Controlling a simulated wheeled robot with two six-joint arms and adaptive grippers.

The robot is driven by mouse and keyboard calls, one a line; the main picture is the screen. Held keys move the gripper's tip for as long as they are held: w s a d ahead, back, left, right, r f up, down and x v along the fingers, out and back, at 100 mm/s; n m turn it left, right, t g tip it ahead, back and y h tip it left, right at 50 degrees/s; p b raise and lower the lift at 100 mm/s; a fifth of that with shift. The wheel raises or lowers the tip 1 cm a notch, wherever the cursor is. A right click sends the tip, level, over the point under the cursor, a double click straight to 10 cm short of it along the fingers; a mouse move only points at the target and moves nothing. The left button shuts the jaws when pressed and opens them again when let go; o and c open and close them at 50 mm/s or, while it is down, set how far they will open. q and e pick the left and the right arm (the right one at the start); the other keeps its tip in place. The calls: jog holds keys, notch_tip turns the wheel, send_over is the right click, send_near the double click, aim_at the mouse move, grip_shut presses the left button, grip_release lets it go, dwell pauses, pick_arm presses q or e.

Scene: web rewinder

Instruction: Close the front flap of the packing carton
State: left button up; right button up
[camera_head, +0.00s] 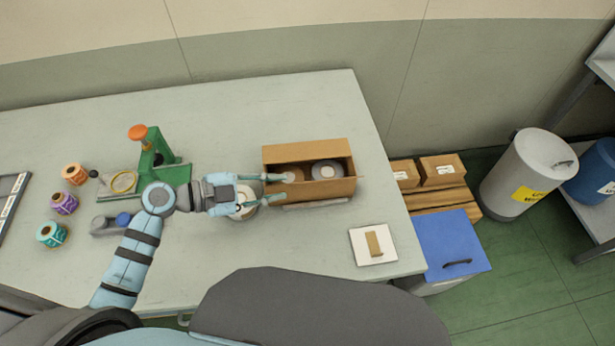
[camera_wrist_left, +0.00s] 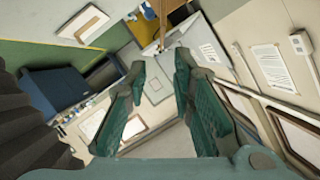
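The brown packing carton (camera_head: 318,191) stands open on the bench in the head view. Its back flap (camera_head: 305,151) stands up along the far side. A pale roll (camera_head: 327,170) lies inside, with another pale round thing beside it, partly hidden. I cannot tell the front flap from the carton's front face. My left gripper (camera_head: 272,188) is at the carton's left end, its two fingers spread apart with nothing seen between them. Whether a finger touches the carton is unclear. The left wrist view shows the same gripper (camera_wrist_left: 159,72) with fingers apart. My right gripper is not in view.
A white roll (camera_head: 243,210) lies beneath my left gripper. A green tool (camera_head: 156,158) with an orange knob and several coloured rolls (camera_head: 64,203) are to the left. A white pad (camera_head: 372,245) lies front right. Bench space behind the carton is clear.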

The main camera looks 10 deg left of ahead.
pick_arm(q)
jog(key=x, duration=0.4)
jog(key=p+x, duration=0.1)
jog(key=x, duration=0.3)
jog(key=shift+w+a+f, duration=0.1)
jog(key=shift+w+a, duration=0.05)
jog(key=shift+w, duration=0.2)
jog(key=shift+w+d+f, duration=0.1)
jog(key=shift+d+f, duration=0.05)
jog(key=shift+d, duration=0.25)
grip_shut()
